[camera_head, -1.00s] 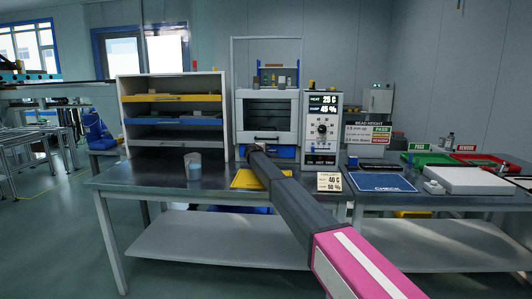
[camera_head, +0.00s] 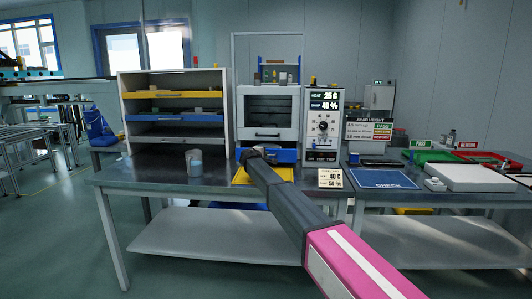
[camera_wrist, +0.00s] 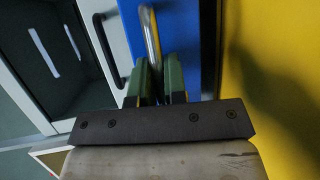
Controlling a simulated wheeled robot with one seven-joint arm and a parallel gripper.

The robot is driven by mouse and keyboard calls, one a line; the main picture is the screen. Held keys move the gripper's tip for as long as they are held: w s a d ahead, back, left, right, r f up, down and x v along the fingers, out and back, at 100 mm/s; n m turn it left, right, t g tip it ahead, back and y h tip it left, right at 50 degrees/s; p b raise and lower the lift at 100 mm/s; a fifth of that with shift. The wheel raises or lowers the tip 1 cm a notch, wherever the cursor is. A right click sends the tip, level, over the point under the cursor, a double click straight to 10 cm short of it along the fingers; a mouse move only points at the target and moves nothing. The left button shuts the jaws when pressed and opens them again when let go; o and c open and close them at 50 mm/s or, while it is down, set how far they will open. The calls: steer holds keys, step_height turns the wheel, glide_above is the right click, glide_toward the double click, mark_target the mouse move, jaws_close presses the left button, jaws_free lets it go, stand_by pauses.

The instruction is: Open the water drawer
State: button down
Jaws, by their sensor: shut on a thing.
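The water drawer is the blue drawer (camera_head: 286,156) low in the grey chamber unit (camera_head: 270,110), under its windowed door. In the head view my arm hides part of its front. My gripper (camera_head: 250,153) is at the left part of the drawer front. In the wrist view the blue drawer front (camera_wrist: 181,35) carries a bright metal bar handle (camera_wrist: 150,35). The green fingers of my gripper (camera_wrist: 160,85) are shut on this handle, one on each side. The drawer looks slightly out from the unit.
A yellow mat (camera_head: 283,174) lies on the bench below the drawer. A beaker (camera_head: 194,163) stands to the left, before an open shelf cabinet (camera_head: 121,112). A control panel (camera_head: 323,125) stands right of the chamber. A small card (camera_head: 330,179) and a blue mat (camera_head: 383,180) lie further right.

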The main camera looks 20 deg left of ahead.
steer(key=s, duration=0.2)
steer(key=s+d, duration=0.1)
steer(key=s, duration=0.3)
steer(key=shift+s+d, duration=0.2)
steer(key=shift+d, duration=0.1)
steer(key=c, duration=1.5)
jaws_free()
steer(key=shift+o, duration=0.2)
steer(key=v, duration=1)
steer(key=shift+s+a, duration=0.15)
steer(key=shift+s, duration=0.25)
